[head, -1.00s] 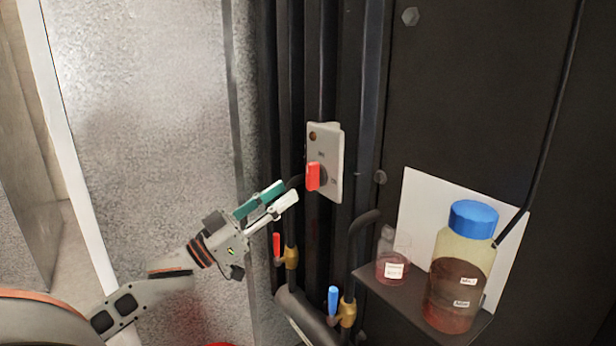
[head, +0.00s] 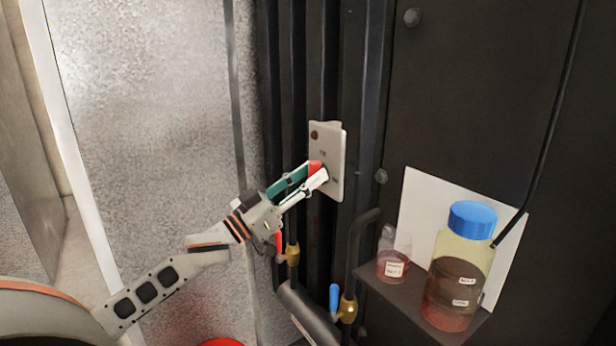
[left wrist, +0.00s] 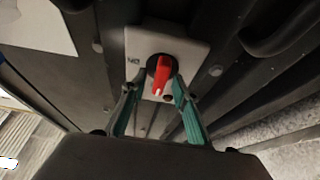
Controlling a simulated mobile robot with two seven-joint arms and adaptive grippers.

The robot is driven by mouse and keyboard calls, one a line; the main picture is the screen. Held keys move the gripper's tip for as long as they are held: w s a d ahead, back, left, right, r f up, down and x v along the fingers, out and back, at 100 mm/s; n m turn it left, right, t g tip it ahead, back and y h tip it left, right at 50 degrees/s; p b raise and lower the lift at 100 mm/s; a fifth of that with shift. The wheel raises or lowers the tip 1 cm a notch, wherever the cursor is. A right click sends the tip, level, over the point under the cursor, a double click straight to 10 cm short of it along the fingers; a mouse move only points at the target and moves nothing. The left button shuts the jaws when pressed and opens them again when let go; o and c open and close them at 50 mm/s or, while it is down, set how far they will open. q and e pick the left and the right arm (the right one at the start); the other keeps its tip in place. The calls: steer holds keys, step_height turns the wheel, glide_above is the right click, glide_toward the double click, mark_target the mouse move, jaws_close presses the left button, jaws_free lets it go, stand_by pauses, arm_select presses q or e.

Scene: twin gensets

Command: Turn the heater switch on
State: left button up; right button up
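The heater switch is a red rotary knob (head: 315,168) on a pale plate (head: 328,148) fixed to the dark ribbed panel. In the left wrist view the red knob (left wrist: 161,75) has a white mark at its end and sits on the white plate (left wrist: 190,50). My left gripper (head: 318,174) is at the knob, with one finger to each side of it. In the left wrist view its fingers (left wrist: 152,88) are apart, with the knob's end between their tips; I cannot tell whether they touch it. My right gripper is not in view.
Below the switch are a red-handled valve (head: 279,244) and a blue-handled valve (head: 334,298) on pipes. At the right, a shelf (head: 400,300) holds a small flask (head: 392,262) and a large blue-capped bottle (head: 462,270). A pale speckled wall (head: 150,130) is at the left.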

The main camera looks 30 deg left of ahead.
arm_select(q)
jaws_close()
steer(key=shift+m+h, duration=0.4)
steer(key=shift+m, duration=0.1)
steer(key=m+g+h, duration=0.1)
steer(key=m, duration=0.3)
steer(key=shift+h, duration=0.3)
steer(key=m+g+h, duration=0.1)
steer(key=m, duration=0.1)
steer(key=m+g+p, duration=0.1)
steer(key=m, duration=0.2)
steer(key=shift+h, duration=0.4)
steer(key=m+g, duration=0.1)
steer(key=m, duration=0.3)
steer(key=m+g+h+p, duration=0.1)
steer(key=m+g, duration=0.1)
steer(key=m, duration=0.1)
steer(key=shift+m, duration=0.4)
steer(key=shift+d+m+g+y+p, duration=0.15)
steer(key=shift+m+g+p, duration=0.3)
steer(key=shift+m, duration=0.7)
steer(key=shift+a+m+g+y+p, duration=0.1)
steer(key=shift+m+g+y+p, duration=0.15)
steer(key=shift+m+g, duration=0.6)
steer(key=shift+f+m+t, duration=0.1)
steer(key=shift+m+t, duration=0.2)
steer(key=shift+m, duration=0.2)
